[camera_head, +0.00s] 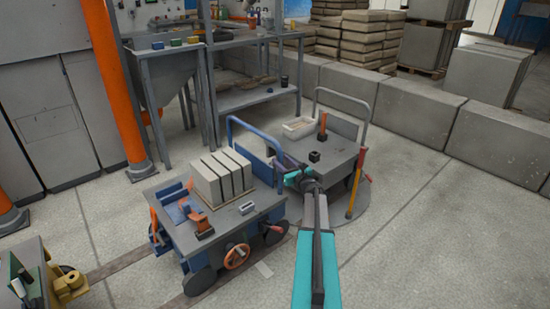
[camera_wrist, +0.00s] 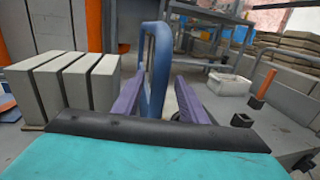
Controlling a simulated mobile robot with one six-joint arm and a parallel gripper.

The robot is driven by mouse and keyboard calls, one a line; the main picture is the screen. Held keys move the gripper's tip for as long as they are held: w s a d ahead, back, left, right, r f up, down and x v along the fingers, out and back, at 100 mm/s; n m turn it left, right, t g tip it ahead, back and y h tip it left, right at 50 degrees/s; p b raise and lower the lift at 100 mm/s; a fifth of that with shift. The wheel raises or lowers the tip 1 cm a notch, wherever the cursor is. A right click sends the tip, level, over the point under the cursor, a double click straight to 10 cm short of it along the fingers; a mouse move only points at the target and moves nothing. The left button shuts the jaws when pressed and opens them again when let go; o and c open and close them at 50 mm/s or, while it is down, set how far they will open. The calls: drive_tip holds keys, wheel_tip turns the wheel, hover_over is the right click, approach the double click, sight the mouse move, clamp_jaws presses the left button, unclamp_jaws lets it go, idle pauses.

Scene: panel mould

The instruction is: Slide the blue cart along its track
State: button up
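The blue cart (camera_head: 185,238) stands at the centre left in the head view, on a dark track strip (camera_head: 118,264) in the floor. Its blue push handle (camera_head: 249,127) rises at its far right end and also shows in the wrist view (camera_wrist: 159,72). Several grey blocks (camera_head: 222,177) stand on its deck, also at left in the wrist view (camera_wrist: 65,85). My gripper (camera_wrist: 160,95) is open, with its two purple fingers apart. The handle's upright shows between them in the wrist view. I cannot tell whether either finger touches it.
A grey cart (camera_head: 335,158) with a white tray (camera_head: 298,127) and a small black block (camera_head: 314,156) stands right of the handle. A red and yellow post (camera_head: 355,185) is beside it. An orange column (camera_head: 115,80) and workbench (camera_head: 165,55) stand behind. Concrete blocks (camera_head: 500,140) line the right.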

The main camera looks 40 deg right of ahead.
drive_tip(key=shift+x, duration=2.85)
